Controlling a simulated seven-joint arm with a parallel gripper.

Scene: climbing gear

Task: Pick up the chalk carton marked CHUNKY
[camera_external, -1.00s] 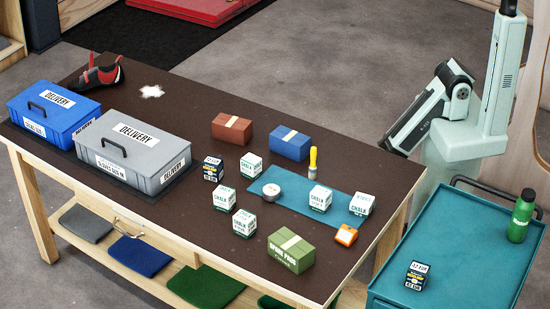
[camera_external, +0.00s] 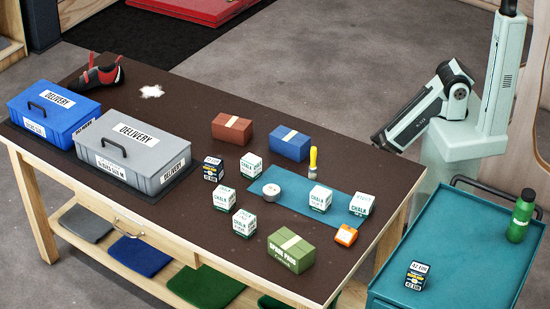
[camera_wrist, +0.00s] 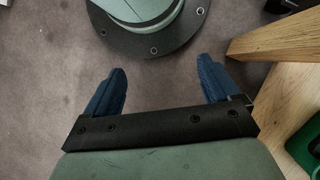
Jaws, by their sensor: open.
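Several small white chalk cartons with green-edged faces stand on the dark tabletop: a back carton (camera_external: 250,166), a left carton (camera_external: 224,198), a front carton (camera_external: 243,223), a carton on the teal mat (camera_external: 320,199) and a right carton (camera_external: 362,204). CHALK is legible on some; the smaller print is too small to tell which is CHUNKY. My gripper (camera_wrist: 160,82) is open and empty in the wrist view, its two blue fingers wide apart over the grey floor. In the external view my arm's end is right of the table, apart from all cartons.
Grey (camera_external: 160,176) and blue (camera_external: 70,105) delivery boxes stand left. A teal cart (camera_external: 460,250) stands right.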

